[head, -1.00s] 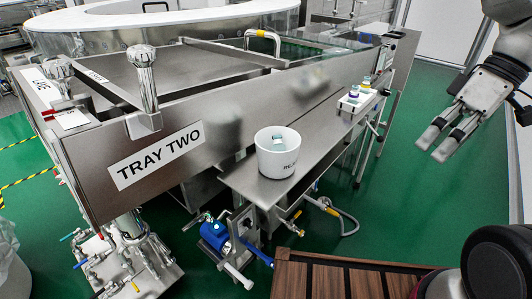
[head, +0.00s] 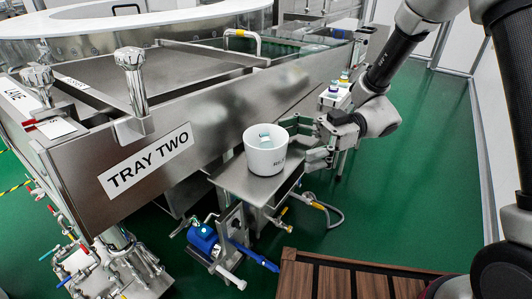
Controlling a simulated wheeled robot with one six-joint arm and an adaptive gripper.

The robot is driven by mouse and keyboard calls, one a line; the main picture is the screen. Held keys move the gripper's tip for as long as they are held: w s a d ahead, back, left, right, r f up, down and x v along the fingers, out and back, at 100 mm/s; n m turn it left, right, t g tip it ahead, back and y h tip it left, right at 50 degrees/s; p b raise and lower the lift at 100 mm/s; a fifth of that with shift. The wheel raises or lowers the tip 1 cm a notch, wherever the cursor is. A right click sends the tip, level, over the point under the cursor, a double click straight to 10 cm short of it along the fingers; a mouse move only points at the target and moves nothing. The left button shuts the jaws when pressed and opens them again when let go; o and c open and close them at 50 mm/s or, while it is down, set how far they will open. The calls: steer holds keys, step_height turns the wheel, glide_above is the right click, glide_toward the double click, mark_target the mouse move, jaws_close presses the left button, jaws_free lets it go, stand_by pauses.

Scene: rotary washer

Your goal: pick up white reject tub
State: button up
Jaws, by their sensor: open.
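The white reject tub (head: 264,158) stands upright on the steel side shelf (head: 237,183) below the TRAY TWO panel. It has dark lettering on its front, and a small vial with a blue-green cap (head: 265,139) shows inside it. My gripper (head: 296,141) comes in from the right, with its fingers spread apart at the tub's right side. One finger is at the far right of the rim and the other is beside the near right wall. I cannot tell whether either finger touches the tub.
The steel TRAY TWO panel (head: 215,115) rises behind the tub. A blue pump (head: 203,238) and pipes lie below. Green floor at right is clear.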

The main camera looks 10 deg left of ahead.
mark_target(275, 151)
steer(key=x, duration=0.4)
steer(key=shift+s+a+f, duration=0.2)
steer(key=shift+a, duration=0.05)
steer(key=shift+c, duration=0.3)
steer(key=c, duration=1.1)
